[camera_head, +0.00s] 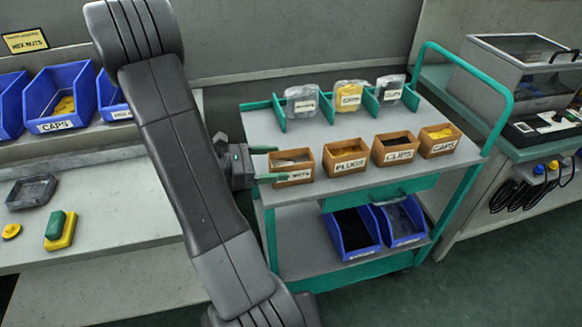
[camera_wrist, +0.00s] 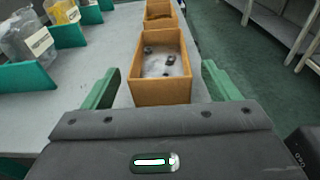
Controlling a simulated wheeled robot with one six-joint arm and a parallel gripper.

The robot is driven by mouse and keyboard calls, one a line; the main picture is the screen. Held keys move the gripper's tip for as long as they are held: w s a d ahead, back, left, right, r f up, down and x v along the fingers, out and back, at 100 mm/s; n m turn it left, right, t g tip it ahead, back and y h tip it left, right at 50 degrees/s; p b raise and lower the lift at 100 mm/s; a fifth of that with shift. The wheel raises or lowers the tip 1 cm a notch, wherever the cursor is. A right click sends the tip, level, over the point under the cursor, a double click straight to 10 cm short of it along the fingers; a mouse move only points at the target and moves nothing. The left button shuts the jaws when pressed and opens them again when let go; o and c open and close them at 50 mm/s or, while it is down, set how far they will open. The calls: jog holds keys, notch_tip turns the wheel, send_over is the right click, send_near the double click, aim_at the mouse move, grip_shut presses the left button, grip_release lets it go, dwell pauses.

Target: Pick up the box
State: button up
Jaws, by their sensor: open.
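Several small brown open-top boxes stand in a row on the top shelf of the cart. The leftmost box (camera_head: 291,166), with a label that seems to read NUTS, is closest to my gripper (camera_head: 268,164). My gripper is open, with its green fingers pointing at this box. In the wrist view the same box (camera_wrist: 160,85) stands upright between and just ahead of the two fingers (camera_wrist: 153,85), with a few small dark parts on its pale floor. I cannot tell whether the fingers touch it. The boxes PLUGS (camera_head: 346,158), CLIPS (camera_head: 394,149) and CAPS (camera_head: 439,140) stand to its right.
Green dividers with bagged parts (camera_head: 349,95) stand behind the boxes on the cart (camera_head: 235,127). Blue bins (camera_head: 352,233) sit on its lower shelf. A bench with blue bins (camera_head: 62,97) is at left, a machine (camera_head: 520,70) at right. A green cart handle (camera_head: 500,95) rises at right.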

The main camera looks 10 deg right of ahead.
aim_at(285, 162)
jog(key=shift+d+f, duration=0.15)
jog(key=shift+d, duration=0.7)
jog(key=shift+d+f, duration=0.15)
jog(key=shift+d, duration=0.7)
jog(key=c, duration=1.1)
jog(key=shift+r, duration=0.15)
notch_tip(285, 162, up, 10)
jog(key=shift+f+p, duration=0.1)
jog(key=shift+p, duration=0.55)
